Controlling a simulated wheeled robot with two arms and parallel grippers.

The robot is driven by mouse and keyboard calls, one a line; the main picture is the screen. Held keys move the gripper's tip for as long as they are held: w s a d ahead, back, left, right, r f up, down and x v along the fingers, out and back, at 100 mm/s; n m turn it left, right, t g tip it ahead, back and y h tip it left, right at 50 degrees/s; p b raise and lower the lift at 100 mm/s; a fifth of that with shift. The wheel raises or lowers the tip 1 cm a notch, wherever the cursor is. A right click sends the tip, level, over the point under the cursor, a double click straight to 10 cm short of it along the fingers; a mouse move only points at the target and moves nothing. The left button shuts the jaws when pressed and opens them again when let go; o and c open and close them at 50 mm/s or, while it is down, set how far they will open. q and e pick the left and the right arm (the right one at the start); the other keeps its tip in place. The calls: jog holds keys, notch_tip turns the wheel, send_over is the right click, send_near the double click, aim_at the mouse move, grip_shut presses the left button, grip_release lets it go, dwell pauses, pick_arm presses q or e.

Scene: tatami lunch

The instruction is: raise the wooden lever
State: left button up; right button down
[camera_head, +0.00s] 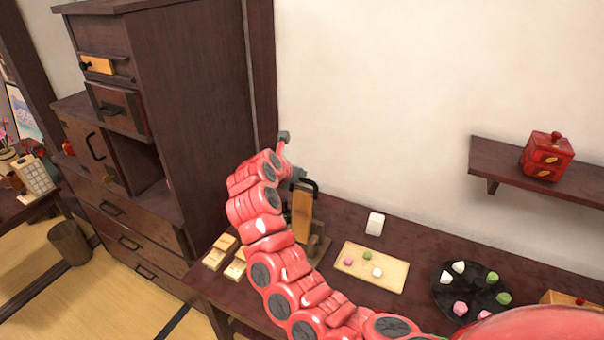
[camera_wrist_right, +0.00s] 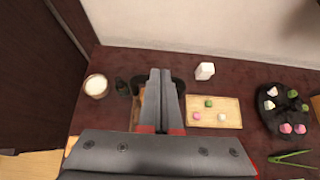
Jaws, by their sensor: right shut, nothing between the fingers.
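My left gripper is not in view.
A tray (camera_head: 392,282) with small sweets, a white block (camera_head: 375,223) and a black plate (camera_head: 447,303) lie to the right on the table. A white-topped cup (camera_wrist_right: 97,86) stands left in the wrist view. A tall cabinet (camera_head: 200,110) rises at left; a wall shelf (camera_head: 500,170) is at right.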

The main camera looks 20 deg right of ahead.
notch_tip(320, 180, up, 7)
jog(key=s+a+p, duration=0.1)
jog(key=s+a, duration=0.1)
jog(key=shift+a+r+p, duration=0.15)
jog(key=shift+a+p, duration=0.15)
jog(key=shift+p, duration=0.05)
jog(key=shift+s, duration=0.1)
